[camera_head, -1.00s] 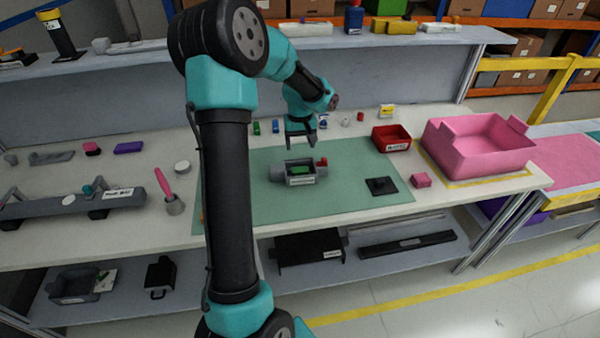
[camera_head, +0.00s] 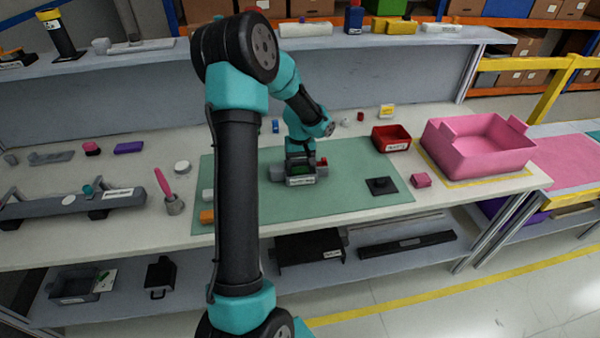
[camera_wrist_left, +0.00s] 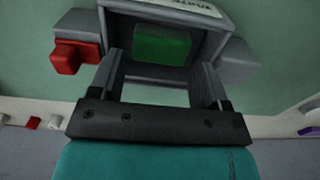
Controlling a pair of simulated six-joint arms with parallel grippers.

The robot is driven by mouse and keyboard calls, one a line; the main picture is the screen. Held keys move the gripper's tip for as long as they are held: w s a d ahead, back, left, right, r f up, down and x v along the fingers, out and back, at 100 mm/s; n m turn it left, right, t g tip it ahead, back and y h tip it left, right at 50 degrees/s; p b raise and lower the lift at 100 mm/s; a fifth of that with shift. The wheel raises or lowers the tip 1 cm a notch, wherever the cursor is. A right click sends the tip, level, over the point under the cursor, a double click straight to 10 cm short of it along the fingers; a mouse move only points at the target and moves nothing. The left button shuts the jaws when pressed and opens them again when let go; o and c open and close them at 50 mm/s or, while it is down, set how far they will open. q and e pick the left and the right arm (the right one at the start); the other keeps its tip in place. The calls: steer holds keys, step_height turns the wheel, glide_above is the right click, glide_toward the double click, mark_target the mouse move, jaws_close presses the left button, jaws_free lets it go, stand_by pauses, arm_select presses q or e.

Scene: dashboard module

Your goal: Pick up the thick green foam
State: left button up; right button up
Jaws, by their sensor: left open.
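The green foam (camera_wrist_left: 162,45) is a small block lying inside the open grey module (camera_wrist_left: 225,15) in the left wrist view. In the head view, the module (camera_head: 301,181) sits on the green mat, and a bit of the green foam (camera_head: 301,170) shows below my gripper. My left gripper (camera_wrist_left: 161,65) is open, its two fingers apart on either side of the foam's width in the wrist view. In the head view my left gripper (camera_head: 300,158) is low over the module. I cannot tell whether the fingers touch anything. My right gripper is not in view.
A red piece (camera_wrist_left: 75,57) sticks out at the module's side. The green mat (camera_head: 350,200) is mostly clear. A black square part (camera_head: 381,186), a pink block (camera_head: 421,180), a red bin (camera_head: 391,138) and a pink bin (camera_head: 480,148) stand to the right.

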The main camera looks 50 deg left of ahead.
mark_target(300, 169)
arm_select(q)
step_height(300, 169, down, 4)
steer(key=shift+r, duration=0.2)
steer(key=shift+c, duration=0.5)
steer(key=c, duration=0.4)
